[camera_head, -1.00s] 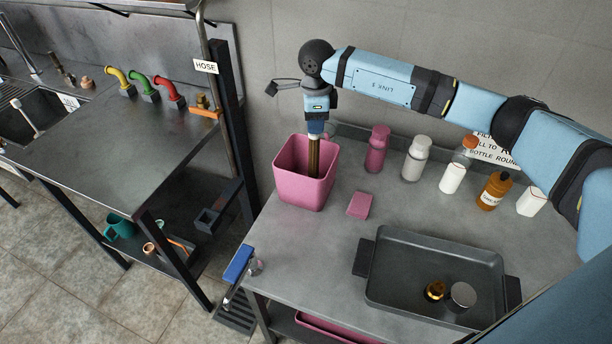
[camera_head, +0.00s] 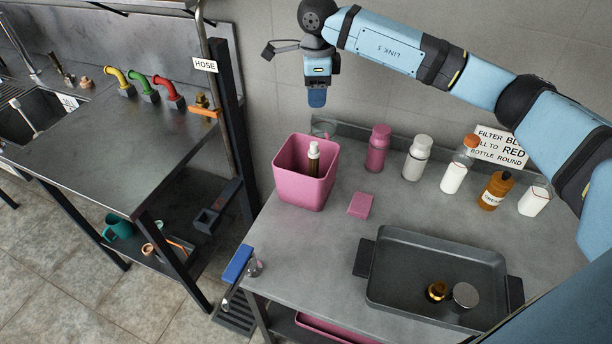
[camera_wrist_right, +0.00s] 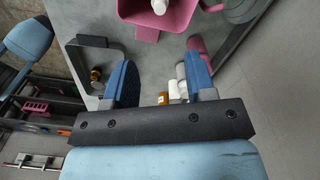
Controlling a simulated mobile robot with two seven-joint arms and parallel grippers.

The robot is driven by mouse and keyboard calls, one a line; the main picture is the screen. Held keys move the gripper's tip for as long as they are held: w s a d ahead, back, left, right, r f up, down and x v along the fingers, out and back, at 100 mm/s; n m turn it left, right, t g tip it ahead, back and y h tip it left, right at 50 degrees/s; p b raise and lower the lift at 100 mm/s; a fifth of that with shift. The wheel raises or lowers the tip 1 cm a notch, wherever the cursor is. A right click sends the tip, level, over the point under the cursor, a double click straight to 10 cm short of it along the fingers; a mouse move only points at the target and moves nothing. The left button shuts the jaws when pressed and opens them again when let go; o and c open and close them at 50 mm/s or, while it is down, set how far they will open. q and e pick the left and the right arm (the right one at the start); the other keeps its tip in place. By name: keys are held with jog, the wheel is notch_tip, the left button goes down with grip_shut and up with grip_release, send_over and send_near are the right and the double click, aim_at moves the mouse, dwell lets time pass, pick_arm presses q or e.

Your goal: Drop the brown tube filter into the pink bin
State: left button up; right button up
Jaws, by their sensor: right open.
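The pink bin (camera_head: 304,190) stands on the left end of the grey bench. The brown tube filter (camera_head: 313,164) is inside the bin, upright or nearly so, with its white top up; its lower part is hidden by the bin wall. My right gripper (camera_head: 317,98) is above the bin, clear of the filter. In the right wrist view its two blue fingers (camera_wrist_right: 160,78) are apart with nothing held between them. That view also shows part of the pink bin (camera_wrist_right: 146,33) and the filter's white top (camera_wrist_right: 159,6). My left gripper is not seen.
A pink bottle (camera_head: 377,150), a white bottle (camera_head: 416,160) and several others line the back of the bench. A pink block (camera_head: 360,205) lies right of the bin. A dark tray (camera_head: 430,262) with two small round items sits in front.

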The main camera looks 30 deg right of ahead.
notch_tip(320, 180, up, 6)
jog(key=shift+f, duration=0.15)
dwell(0.4)
